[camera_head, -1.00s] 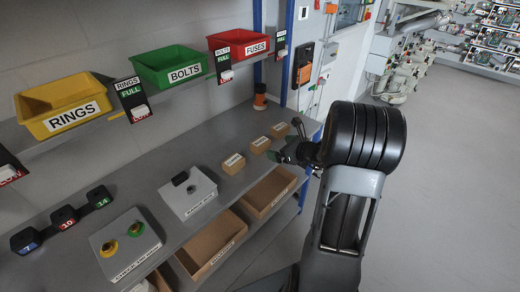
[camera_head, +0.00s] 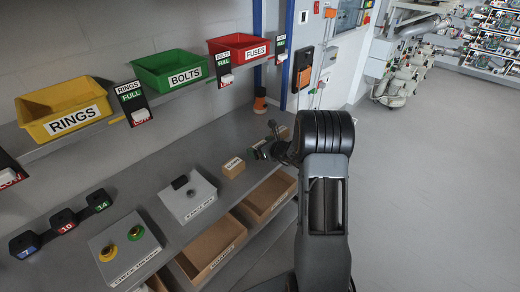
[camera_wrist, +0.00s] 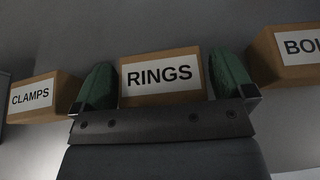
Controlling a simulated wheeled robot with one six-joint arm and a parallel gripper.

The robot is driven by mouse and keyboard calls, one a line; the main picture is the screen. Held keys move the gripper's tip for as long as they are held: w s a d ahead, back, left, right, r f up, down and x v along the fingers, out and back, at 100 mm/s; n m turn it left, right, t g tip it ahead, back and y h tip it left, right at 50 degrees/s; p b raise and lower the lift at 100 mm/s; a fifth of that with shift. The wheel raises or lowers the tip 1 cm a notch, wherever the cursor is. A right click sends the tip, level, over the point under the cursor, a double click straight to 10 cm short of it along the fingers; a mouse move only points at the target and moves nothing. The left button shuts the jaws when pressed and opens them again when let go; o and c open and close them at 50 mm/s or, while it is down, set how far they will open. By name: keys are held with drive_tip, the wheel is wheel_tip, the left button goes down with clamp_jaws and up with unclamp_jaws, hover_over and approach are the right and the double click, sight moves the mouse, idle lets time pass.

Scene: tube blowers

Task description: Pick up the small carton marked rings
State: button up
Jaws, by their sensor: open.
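The small carton marked RINGS (camera_wrist: 160,98) is brown with a white label and shows in the middle of the wrist view. My gripper (camera_wrist: 165,85) is open, with one green finger on each side of this carton. I cannot tell whether the fingers touch it. In the head view my gripper (camera_head: 268,143) is over the bench, and my arm hides most of the cartons there. The yellow bin (camera_head: 62,106) on the shelf also has a RINGS label, but it is a large open bin.
A carton marked CLAMPS (camera_wrist: 38,97) stands left of the gripper, and one whose label starts BO (camera_wrist: 290,55) stands close on the right. Green (camera_head: 170,66) and red (camera_head: 239,45) bins sit on the shelf above. Grey boxes (camera_head: 188,196) stand on the bench further left.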

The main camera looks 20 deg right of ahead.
drive_tip(key=shift+w+a+f, duration=0.2)
drive_tip(key=shift+w+f, duration=0.05)
drive_tip(key=shift+w, duration=0.3)
drive_tip(key=c, duration=0.8)
drive_tip(key=shift+r, duration=0.1)
drive_tip(key=shift+c, duration=0.2)
